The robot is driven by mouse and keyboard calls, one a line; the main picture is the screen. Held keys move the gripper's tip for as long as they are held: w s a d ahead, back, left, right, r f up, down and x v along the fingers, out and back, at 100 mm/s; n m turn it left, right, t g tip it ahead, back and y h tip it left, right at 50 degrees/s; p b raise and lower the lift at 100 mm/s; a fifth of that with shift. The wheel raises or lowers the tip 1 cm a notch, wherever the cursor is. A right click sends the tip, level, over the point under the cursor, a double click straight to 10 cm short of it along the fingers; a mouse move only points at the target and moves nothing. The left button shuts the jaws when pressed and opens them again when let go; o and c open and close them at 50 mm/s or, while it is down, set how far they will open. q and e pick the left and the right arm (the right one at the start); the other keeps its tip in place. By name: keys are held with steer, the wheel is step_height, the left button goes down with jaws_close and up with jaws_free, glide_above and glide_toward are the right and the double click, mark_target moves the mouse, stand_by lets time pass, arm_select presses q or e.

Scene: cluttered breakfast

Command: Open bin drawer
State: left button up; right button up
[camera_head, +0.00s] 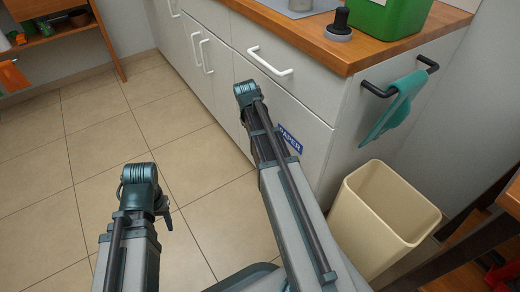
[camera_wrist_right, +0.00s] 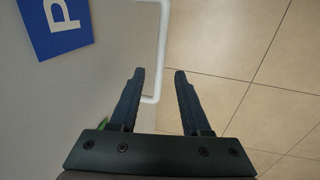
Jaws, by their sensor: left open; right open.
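The bin drawer is the pale cabinet front (camera_head: 295,115) with a blue PAPER label (camera_head: 289,139), below an upper drawer in the head view. Its front looks closed. In the right wrist view the label (camera_wrist_right: 55,25) is at the top left, beside a white bar handle (camera_wrist_right: 162,45). My right gripper (camera_wrist_right: 158,72) is open, its fingertips on either side of the handle's lower end in the picture; contact is unclear. In the head view my right arm hides this handle and the right gripper. My left gripper (camera_head: 164,212) is open, low over the floor, away from the cabinets, mostly hidden by its arm.
The upper drawer's white handle (camera_head: 269,61) sticks out above. A cream waste bin (camera_head: 380,215) stands right of the cabinet, below a teal towel (camera_head: 395,105) on a black rail. The tiled floor (camera_head: 95,130) at left is clear.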

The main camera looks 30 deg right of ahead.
steer(key=shift+d+f+b, duration=0.2)
steer(key=shift+f+b, duration=0.5)
steer(key=shift+f, duration=0.3)
steer(key=shift+d+f+b, duration=0.2)
steer(key=shift+f+b, duration=0.5)
steer(key=shift+f, duration=0.25)
jaws_close()
